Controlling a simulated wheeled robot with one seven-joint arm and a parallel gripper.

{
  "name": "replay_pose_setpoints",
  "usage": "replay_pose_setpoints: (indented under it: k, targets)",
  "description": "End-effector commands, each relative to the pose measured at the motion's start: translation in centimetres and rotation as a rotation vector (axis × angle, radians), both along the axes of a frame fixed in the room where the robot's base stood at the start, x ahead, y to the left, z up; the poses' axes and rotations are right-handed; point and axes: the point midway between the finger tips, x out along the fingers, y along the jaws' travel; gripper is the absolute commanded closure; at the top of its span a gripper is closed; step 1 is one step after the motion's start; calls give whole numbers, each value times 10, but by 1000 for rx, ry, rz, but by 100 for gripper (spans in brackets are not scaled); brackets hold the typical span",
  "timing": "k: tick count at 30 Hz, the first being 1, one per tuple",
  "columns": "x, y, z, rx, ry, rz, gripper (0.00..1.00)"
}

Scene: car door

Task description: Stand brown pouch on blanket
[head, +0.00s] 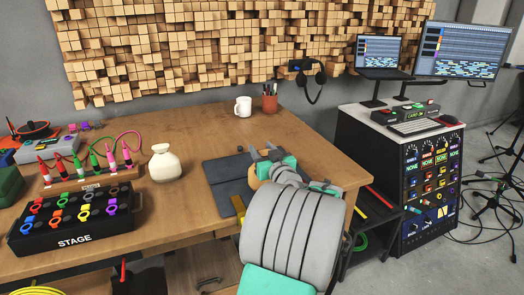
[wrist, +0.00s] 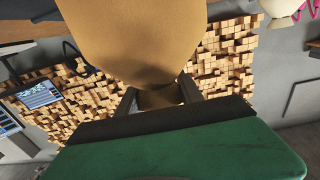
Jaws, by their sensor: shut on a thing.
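The brown pouch (wrist: 130,40) fills the upper middle of the wrist view, its narrow neck between my gripper's fingers (wrist: 160,97). In the head view only a small tan part of the pouch (head: 262,170) shows beside my gripper (head: 268,153); my wrist and arm hide the rest. The dark blue-grey blanket (head: 225,172) lies flat on the wooden table, and my gripper is over or beside its right side. I cannot tell whether the pouch touches the blanket.
A white pouch (head: 165,164) stands left of the blanket. The black STAGE box (head: 75,222) and a rack of coloured plugs (head: 92,183) are further left. A white mug (head: 243,107) and a pen pot (head: 269,103) stand at the back. The table right of my gripper is mostly clear.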

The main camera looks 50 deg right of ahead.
Motion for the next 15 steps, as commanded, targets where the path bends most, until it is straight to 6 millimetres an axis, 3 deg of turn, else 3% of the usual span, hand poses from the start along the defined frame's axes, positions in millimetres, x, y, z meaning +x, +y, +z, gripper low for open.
replay_pose_setpoints:
  k: [9, 15]
  targets:
    - [0, 0, -1, 0, 0, 0, 34]
    - [0, 0, 0, 0, 0, 0, 34]
